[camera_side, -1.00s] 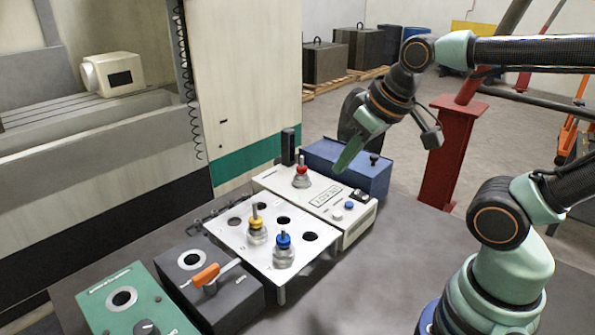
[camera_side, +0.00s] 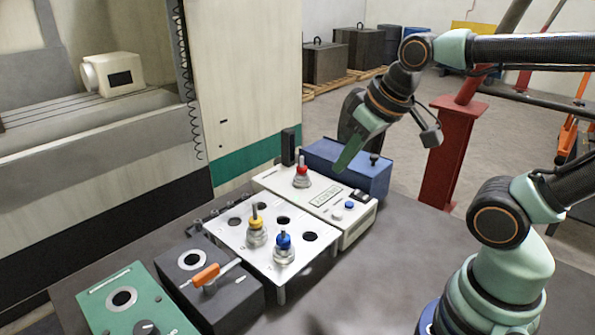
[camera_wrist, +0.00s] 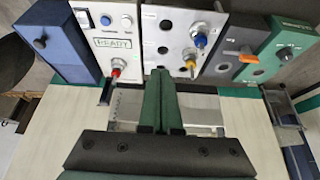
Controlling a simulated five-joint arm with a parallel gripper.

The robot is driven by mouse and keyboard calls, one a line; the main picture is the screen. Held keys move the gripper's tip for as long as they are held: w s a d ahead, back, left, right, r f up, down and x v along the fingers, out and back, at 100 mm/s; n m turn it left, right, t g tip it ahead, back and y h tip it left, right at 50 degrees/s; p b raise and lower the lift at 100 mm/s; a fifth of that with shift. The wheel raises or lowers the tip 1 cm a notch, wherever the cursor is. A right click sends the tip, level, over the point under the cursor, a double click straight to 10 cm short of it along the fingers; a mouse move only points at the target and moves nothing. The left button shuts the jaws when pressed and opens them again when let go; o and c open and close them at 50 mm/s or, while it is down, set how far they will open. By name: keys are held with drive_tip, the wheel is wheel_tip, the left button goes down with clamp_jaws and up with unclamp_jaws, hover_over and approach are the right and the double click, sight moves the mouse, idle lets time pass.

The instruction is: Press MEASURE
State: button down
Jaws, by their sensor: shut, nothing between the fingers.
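The white instrument box (camera_side: 267,183) stands on the bench with a display reading READY (camera_wrist: 112,43) in the wrist view. Its front end carries a blue button (camera_side: 349,205) and a white button (camera_side: 337,215). In the wrist view the blue button (camera_wrist: 105,20) and the white button (camera_wrist: 126,20) sit above the display; their small labels are too blurred to read. A holder with a red knob (camera_side: 302,170) stands on the box.
A blue box (camera_side: 375,180) stands behind the instrument. A white rack (camera_side: 225,232) in front holds a yellow-topped holder (camera_side: 257,232) and a blue-topped holder (camera_side: 284,250). A dark block with an orange lever (camera_side: 206,275) and a green panel (camera_side: 95,300) lie farther left.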

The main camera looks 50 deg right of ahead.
drive_tip(key=g, duration=0.1)
drive_tip(key=m+g+y, duration=0.3)
drive_tip(key=m+g, duration=0.8)
drive_tip(key=m, duration=0.2)
hover_over(349, 201)
wheel_tip(349, 201, down, 7)
drive_tip(key=shift+r, duration=0.2)
drive_tip(key=shift+g, duration=0.3)
drive_tip(key=shift+f, duration=4.4)
drive_tip(key=shift+a+f, duration=0.1)
drive_tip(key=shift+f, duration=0.1)
drive_tip(key=shift+f, duration=0.2)
